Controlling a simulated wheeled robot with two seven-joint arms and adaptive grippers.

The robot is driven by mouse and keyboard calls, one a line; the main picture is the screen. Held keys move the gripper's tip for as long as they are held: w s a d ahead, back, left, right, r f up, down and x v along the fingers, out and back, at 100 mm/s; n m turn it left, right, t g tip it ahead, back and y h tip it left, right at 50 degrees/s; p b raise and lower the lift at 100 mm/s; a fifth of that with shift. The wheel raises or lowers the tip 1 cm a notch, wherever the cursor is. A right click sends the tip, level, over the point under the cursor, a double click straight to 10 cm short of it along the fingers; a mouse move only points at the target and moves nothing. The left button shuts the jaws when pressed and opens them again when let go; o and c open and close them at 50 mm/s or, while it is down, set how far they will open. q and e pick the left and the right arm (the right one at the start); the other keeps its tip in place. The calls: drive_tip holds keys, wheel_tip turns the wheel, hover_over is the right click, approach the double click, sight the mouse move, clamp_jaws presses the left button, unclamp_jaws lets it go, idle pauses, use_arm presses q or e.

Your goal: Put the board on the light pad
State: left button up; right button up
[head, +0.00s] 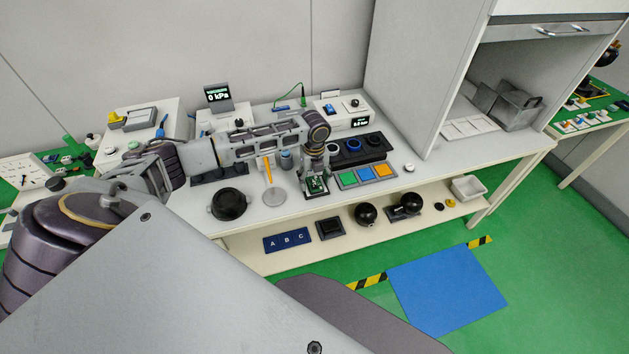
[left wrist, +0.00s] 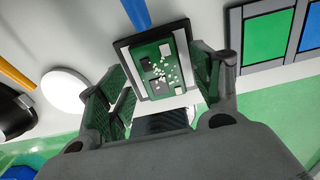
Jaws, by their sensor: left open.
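The board (left wrist: 160,70) is a green circuit board with dark chips and pale specks, lying in a black-edged holder (left wrist: 124,55) with pale side strips. In the head view the board (head: 316,185) shows small on the white bench. My left gripper (head: 314,176) is directly over it, pointing down. In the left wrist view the left gripper (left wrist: 162,85) is open, one finger on each side of the board; I cannot tell whether they touch it. A green pad (head: 347,179), blue pad and orange pad lie in a grey frame to the right. I cannot tell which is the light pad.
A round pale disc (head: 275,197) with an orange rod and a black round pot (head: 229,204) stand left of the board. Black holders (head: 358,150) stand behind the pads. A tall grey cabinet (head: 412,80) bounds the right. The lower shelf carries several items.

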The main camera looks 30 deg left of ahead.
sight(315, 183)
use_arm(q)
wheel_tip(315, 183, up, 12)
drive_tip(key=shift+f, duration=0.25)
use_arm(e)
drive_tip(key=shift+a, duration=0.25)
drive_tip(key=shift+d, duration=0.35)
drive_tip(key=shift+a, duration=0.45)
idle(0.7)
drive_tip(key=shift+d, duration=0.2)
